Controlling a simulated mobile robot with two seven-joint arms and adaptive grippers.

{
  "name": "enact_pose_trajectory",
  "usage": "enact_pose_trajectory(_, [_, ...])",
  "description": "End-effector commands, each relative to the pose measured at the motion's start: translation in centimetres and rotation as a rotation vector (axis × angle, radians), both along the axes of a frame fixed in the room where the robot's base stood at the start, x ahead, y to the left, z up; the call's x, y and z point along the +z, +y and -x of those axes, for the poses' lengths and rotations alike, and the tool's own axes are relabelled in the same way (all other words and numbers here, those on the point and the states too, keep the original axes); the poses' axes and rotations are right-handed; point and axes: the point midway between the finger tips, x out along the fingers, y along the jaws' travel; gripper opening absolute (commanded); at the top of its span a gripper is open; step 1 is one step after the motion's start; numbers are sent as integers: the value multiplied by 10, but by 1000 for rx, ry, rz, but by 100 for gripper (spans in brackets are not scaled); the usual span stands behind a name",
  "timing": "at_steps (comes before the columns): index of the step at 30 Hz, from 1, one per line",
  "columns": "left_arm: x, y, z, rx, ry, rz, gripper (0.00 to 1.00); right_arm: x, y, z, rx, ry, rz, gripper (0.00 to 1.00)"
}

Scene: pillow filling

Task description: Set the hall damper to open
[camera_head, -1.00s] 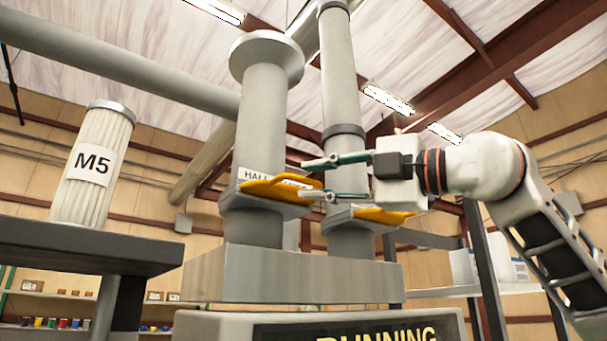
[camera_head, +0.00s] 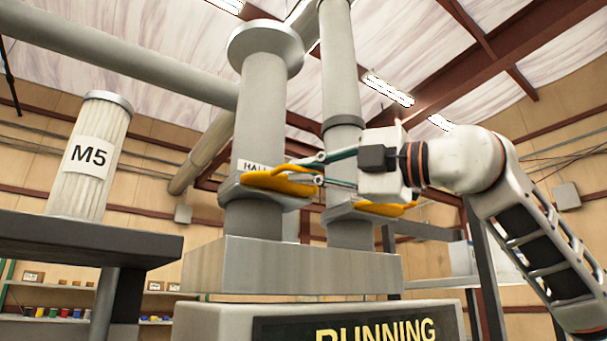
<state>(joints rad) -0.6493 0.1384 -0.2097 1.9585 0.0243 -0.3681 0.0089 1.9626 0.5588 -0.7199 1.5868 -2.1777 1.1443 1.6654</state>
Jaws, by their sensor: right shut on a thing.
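The hall damper is a yellow handle (camera_head: 262,184) on a grey collar around the left vertical pipe (camera_head: 262,120). A partly covered white label (camera_head: 249,165) above it reads "HAL…". My right gripper (camera_head: 303,172) comes in from the right and is shut on the right end of the yellow handle. A second yellow handle (camera_head: 388,208) sits on the right pipe (camera_head: 341,90), below my gripper's body and partly hidden by it. My left gripper is not in view.
Below the pipes is a grey machine (camera_head: 290,268) with a display (camera_head: 360,329) reading "RUNNING". A pleated cylinder (camera_head: 90,157) marked "M5" stands on a dark table (camera_head: 80,240) at left. Shelves with small items are behind. Dark posts stand at right.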

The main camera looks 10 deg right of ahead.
Motion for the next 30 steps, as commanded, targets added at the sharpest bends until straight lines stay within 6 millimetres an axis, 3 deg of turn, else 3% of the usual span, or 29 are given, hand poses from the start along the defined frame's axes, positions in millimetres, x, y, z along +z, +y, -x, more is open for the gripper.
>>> enact_pose_trajectory(12, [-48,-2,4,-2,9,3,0,-5,-33,81,0,0,1,0])
enact_pose_trajectory(18, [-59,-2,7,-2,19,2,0,-3,-47,116,1,2,2,0])
enact_pose_trajectory(24, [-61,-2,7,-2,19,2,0,-2,-54,134,2,3,3,0])
enact_pose_trajectory(30, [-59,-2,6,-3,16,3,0,-2,-55,138,3,4,3,0])
